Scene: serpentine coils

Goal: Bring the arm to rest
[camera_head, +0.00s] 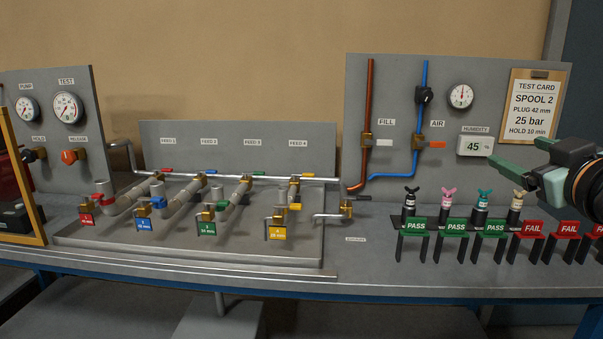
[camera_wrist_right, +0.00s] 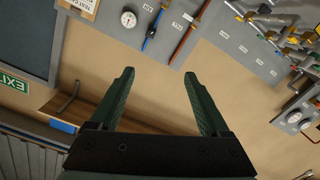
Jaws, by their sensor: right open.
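My right gripper (camera_head: 535,162) is at the right of the head view, above the row of red FAIL tags and in front of the panel's right edge. In the right wrist view its two dark green fingers (camera_wrist_right: 158,90) are spread apart with nothing between them. The wrist view is tilted, with the tan wall behind the fingers. My left gripper is in neither view.
Coils and valves sit on a grey tray (camera_head: 190,251) at the middle left. A test card (camera_head: 534,105) hangs on the back panel (camera_head: 400,75).

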